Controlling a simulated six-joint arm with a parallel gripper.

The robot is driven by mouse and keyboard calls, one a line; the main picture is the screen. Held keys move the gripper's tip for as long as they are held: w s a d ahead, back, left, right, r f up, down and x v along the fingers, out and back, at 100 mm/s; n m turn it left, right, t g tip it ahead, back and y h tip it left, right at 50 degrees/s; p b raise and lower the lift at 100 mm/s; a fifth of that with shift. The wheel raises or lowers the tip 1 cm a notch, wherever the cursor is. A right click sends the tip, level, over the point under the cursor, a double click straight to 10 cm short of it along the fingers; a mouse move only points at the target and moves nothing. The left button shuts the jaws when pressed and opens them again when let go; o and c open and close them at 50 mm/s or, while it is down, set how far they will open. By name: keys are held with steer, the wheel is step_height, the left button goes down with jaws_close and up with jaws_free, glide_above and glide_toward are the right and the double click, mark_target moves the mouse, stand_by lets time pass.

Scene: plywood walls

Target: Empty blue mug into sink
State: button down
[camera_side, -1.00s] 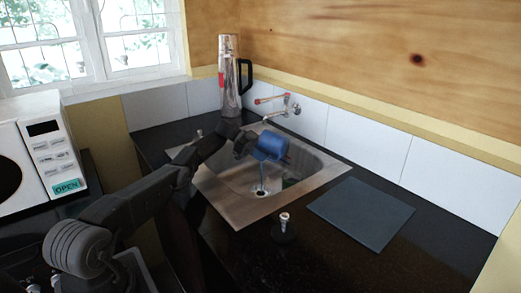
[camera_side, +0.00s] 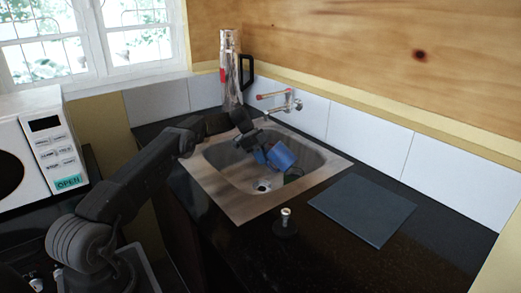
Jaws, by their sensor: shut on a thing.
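The blue mug (camera_side: 281,156) is tilted over the steel sink (camera_side: 240,207), its mouth not clearly visible. My gripper (camera_side: 260,152) is shut on the mug from its left side and holds it over the basin. No stream shows below the mug. The drain (camera_side: 262,186) lies on the basin floor below and left of the mug. A dark green thing (camera_side: 294,174) is partly visible in the basin, behind and below the mug.
A steel flask (camera_side: 231,68) with a black handle stands behind the sink. A wall tap (camera_side: 283,101) reaches over its far edge. A dark square mat (camera_side: 362,209) lies to the right. A small metal-topped knob (camera_side: 285,221) stands in front. A microwave (camera_side: 45,140) is at left.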

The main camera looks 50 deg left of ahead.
mark_target(282, 144)
steer(key=w+d+r+g+y+p, duration=0.1)
steer(key=y, duration=0.2)
steer(key=w+d+r+y+p, duration=0.1)
steer(key=d+r+y, duration=0.1)
steer(key=y, duration=0.2)
steer(key=w+d+r+g+y+p, duration=0.1)
steer(key=r+y, duration=0.1)
steer(key=y, duration=0.2)
steer(key=shift+w+d+r+m+g, duration=0.25)
steer(key=shift+w+d+m+g, duration=0.05)
steer(key=shift+w, duration=0.05)
steer(key=shift+d+r+p, duration=0.1)
steer(key=shift+d+p, duration=0.2)
